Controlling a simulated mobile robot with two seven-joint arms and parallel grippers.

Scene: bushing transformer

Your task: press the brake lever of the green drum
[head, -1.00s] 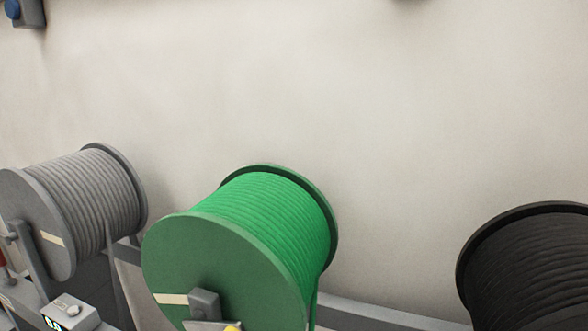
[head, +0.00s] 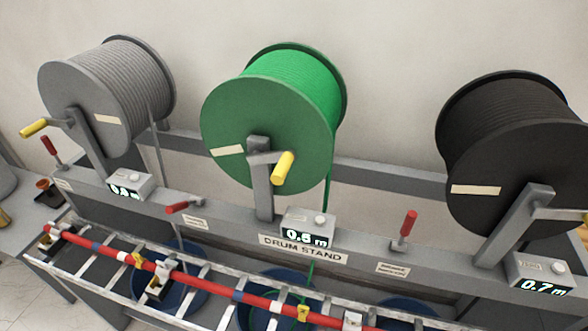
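The green drum (head: 265,135) hangs on its stand post in the middle of the head view, with a yellow crank handle (head: 283,168) at its front. A red-handled lever (head: 180,208) sits on the stand beam to the left of the green drum's post. It lies tilted low to the left, nearly flat. The other red levers, near the grey drum (head: 48,146) and near the black drum (head: 408,224), stand upright. A green cable runs down behind the beam. Neither of my grippers is in view.
A grey drum (head: 110,90) is at left and a black drum (head: 515,150) at right. Small meter boxes stand on the beam, one (head: 308,228) by the green drum. A ladder-like tray (head: 205,270) with a red pole (head: 195,279) runs in front, above blue bins.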

